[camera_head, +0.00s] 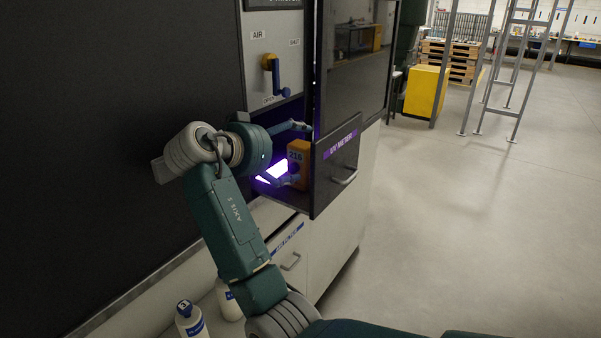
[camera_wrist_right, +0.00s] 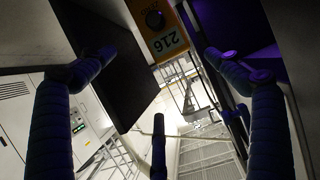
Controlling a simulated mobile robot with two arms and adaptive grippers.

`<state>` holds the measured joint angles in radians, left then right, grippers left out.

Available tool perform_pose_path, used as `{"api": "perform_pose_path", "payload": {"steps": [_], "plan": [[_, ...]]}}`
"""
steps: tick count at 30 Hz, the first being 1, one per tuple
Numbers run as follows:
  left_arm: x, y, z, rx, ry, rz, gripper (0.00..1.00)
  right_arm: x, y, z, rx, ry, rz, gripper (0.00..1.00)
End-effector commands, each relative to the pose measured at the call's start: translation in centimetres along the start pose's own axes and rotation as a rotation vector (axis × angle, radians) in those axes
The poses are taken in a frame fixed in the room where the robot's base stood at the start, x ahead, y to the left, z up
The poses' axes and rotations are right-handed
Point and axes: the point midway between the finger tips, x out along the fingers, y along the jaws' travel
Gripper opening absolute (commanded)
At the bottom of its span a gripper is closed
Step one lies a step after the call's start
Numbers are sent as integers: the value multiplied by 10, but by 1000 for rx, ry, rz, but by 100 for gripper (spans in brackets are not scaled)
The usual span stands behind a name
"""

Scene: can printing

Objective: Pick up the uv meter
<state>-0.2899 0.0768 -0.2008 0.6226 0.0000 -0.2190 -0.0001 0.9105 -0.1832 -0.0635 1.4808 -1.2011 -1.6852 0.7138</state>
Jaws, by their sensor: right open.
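The uv meter (camera_head: 298,158) is a small orange-yellow box marked 216. It stands upright in the open drawer labelled UV METER (camera_head: 336,155). In the right wrist view the uv meter (camera_wrist_right: 162,35) shows at the top centre, with its number plate and a dark round knob. My right gripper (camera_head: 294,152) is open beside the meter, with one finger above and one lower down near its side. In the wrist view my right gripper's fingers (camera_wrist_right: 155,62) are spread wide, and the meter lies beyond them, between the two upper tips. My left gripper is out of view.
A purple light glows inside the cabinet behind the meter. An AIR panel with a yellow and blue handle (camera_head: 272,72) is above. A lower drawer (camera_head: 290,253) is shut. White bottles (camera_head: 190,319) stand at the bottom left. The floor to the right is clear.

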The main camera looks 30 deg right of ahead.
Motion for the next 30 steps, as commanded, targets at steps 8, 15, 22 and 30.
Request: {"api": "perform_pose_path", "payload": {"steps": [8,15,22,30], "plan": [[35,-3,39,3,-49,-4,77,15,0,34,0,0,0,91],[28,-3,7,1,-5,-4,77,31,0,32,-1,0,3,91],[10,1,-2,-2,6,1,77,59,-4,27,-4,0,5,91],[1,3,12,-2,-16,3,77,89,-7,31,-2,-1,2,91]]}}
